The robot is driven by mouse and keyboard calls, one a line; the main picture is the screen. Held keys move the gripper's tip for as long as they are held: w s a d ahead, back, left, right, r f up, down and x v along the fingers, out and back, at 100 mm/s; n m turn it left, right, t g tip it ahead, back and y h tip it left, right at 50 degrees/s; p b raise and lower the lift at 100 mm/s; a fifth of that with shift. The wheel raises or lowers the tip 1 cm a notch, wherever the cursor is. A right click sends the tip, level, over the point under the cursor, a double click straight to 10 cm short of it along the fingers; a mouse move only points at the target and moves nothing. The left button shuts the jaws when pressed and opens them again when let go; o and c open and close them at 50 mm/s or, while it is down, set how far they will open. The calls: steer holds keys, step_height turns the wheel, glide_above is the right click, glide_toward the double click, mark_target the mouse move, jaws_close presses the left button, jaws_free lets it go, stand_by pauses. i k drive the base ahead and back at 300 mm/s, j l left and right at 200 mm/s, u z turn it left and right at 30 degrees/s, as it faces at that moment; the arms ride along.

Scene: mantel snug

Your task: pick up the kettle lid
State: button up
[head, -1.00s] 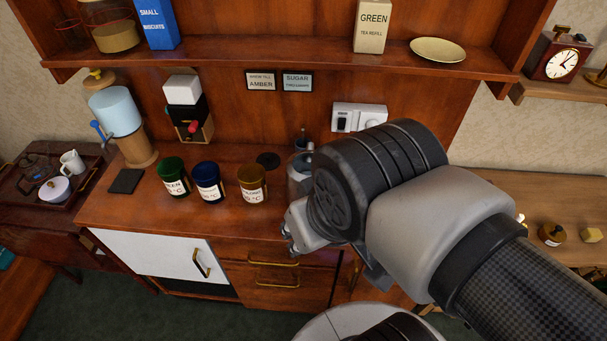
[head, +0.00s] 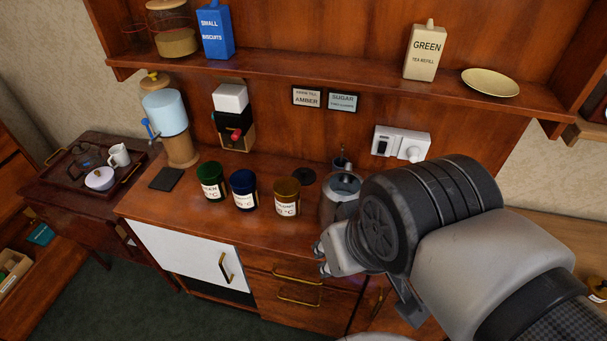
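A grey metal kettle-like vessel (head: 340,186) stands on the wooden counter, partly hidden behind my arm. Its top looks open, but I cannot be sure. A flat dark disc (head: 304,176) lies on the counter just left of it; I cannot tell if this is the kettle lid or a base. My gripper (head: 322,258) is in front of the counter edge, below the vessel in the picture. Only its finger ends show at the left of my wrist, and it appears to touch nothing. Its opening is hidden by the wrist.
Green (head: 212,182), blue (head: 243,190) and amber (head: 287,197) jars stand in a row left of the vessel. A dark square mat (head: 166,179) lies farther left. A shelf (head: 330,76) overhangs the counter.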

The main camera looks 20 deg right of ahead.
mark_target(306, 176)
steer(key=z, duration=0.35)
steer(key=i+j+z, duration=0.2)
steer(key=j+z, duration=0.3)
steer(key=j, duration=0.65)
steer(key=j+z, duration=0.45)
steer(key=j, duration=0.7)
steer(key=i+j, duration=0.2)
steer(key=j, duration=0.2)
steer(key=i+j, duration=0.2)
steer(key=j, duration=0.15)
